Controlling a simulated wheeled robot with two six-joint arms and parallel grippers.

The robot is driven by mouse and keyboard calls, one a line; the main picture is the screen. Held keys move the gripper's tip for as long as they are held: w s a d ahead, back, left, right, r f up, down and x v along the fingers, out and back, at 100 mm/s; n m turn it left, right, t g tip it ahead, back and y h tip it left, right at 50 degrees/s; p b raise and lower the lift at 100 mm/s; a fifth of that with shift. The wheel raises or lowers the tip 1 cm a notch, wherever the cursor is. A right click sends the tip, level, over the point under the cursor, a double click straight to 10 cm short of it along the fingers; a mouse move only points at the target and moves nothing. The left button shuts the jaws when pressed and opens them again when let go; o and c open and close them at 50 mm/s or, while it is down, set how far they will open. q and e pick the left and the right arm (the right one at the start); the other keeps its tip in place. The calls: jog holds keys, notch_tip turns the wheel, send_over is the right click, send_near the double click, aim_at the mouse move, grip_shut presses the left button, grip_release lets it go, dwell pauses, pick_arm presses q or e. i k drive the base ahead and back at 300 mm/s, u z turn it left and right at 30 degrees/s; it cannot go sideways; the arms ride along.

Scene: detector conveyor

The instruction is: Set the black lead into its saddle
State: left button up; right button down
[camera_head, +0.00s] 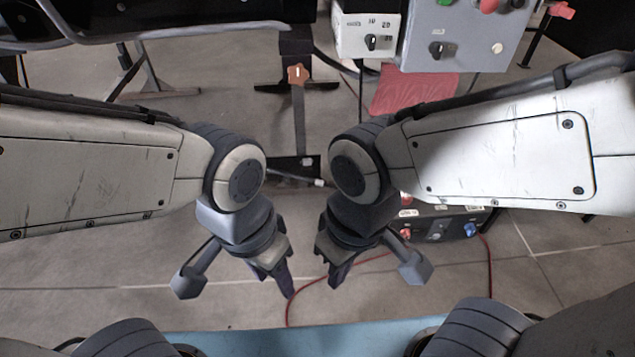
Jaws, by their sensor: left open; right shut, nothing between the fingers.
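I cannot make out the black lead or its saddle for certain. A thin dark rod or cable with a pale end (300,179) lies between my two wrists, partly hidden by them. A dark box (440,230) with red and blue sockets sits behind my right arm, and no black lead shows plugged into its visible face. My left gripper (284,284) points down over the floor, open and empty. My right gripper (337,279) points down beside it, shut and empty. The two grippers are apart and touch nothing.
A red lead (340,268) runs across the floor behind my grippers to the box. A grey control panel (465,40) and a smaller white switch box (367,35) stand at the back. A black stand with an orange knob (298,73) is at back centre. A red mat (412,92) lies nearby.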

aim_at(319, 183)
jog(key=z, duration=0.3)
jog(key=i, duration=1.05)
jog(key=u, duration=0.35)
